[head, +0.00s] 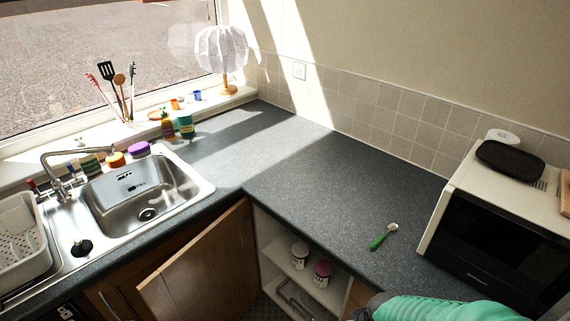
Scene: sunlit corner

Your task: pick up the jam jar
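Two jars stand on the upper shelf inside the open lower cabinet. One jar (322,274) has a dark red lid and a pale label. The other jar (299,256) has a pale lid with a dark band and stands behind it to the left. I cannot read which one is the jam jar; the red-lidded one looks most like it. My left gripper is not in view.
The cabinet door (200,265) stands open to the left of the shelf (335,292). The counter (310,190) above is mostly clear, with a green-handled brush (381,238) on it. A microwave (490,250) stands at right, a sink (145,195) at left.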

